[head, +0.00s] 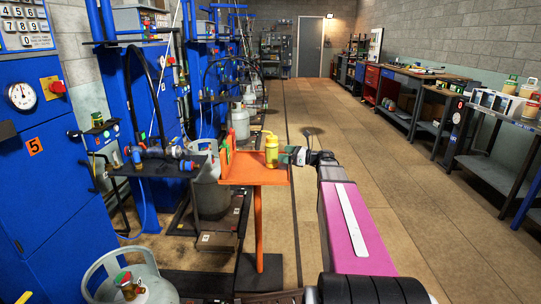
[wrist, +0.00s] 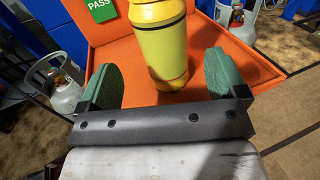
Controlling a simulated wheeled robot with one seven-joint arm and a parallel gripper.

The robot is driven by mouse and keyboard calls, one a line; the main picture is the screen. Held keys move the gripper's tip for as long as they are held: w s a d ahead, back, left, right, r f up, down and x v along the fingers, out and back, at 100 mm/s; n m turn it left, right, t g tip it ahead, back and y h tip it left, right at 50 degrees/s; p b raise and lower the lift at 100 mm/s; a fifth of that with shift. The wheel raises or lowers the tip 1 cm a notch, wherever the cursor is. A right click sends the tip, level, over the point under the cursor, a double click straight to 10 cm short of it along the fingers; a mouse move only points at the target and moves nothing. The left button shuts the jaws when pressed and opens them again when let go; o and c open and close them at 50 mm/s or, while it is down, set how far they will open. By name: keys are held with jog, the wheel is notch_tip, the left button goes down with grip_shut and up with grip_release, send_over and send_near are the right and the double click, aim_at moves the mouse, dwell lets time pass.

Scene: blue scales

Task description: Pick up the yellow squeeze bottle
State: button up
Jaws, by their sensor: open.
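The yellow squeeze bottle (head: 271,152) stands upright on a small orange stand (head: 240,178) in the head view. My gripper (head: 296,156) is just to the right of the bottle, level with it. In the wrist view the bottle (wrist: 164,40) rises ahead of the gripper (wrist: 162,82), its lower part between the two green-padded fingers. The fingers are open, with visible gaps on both sides of the bottle. The top of the bottle is cut off in the wrist view.
A green PASS sign (wrist: 101,8) is on the stand's upright orange panel. Gas cylinders (head: 240,122) and blue machines (head: 130,90) line the left. Workbenches (head: 500,160) run along the right wall. The floor aisle (head: 370,140) between is clear.

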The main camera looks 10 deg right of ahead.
aim_at(272, 151)
jog(key=shift+x, duration=3.5)
jog(key=shift+w+d, duration=0.1)
jog(key=shift+w, duration=0.05)
jog(key=c, duration=1.2)
